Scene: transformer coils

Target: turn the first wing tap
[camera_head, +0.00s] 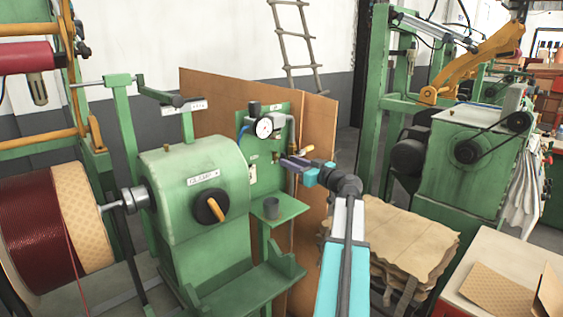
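My gripper (289,161) is at the right edge of a green upright panel (268,181), in front of its pipework. Its dark fingers point left toward the panel. From this angle I cannot tell whether they are apart or closed, or touching anything. A small brass-coloured fitting (307,148) shows just above and behind the fingers; it may be part of a tap, but it is too small to be sure. A round white gauge (264,128) sits higher on the panel. No wing handle can be clearly made out; the gripper may hide it.
A green winding machine (205,165) with a black knob stands left of the panel. A brown board (318,140) stands behind. Stacked brown sheets (415,240) lie to the right.

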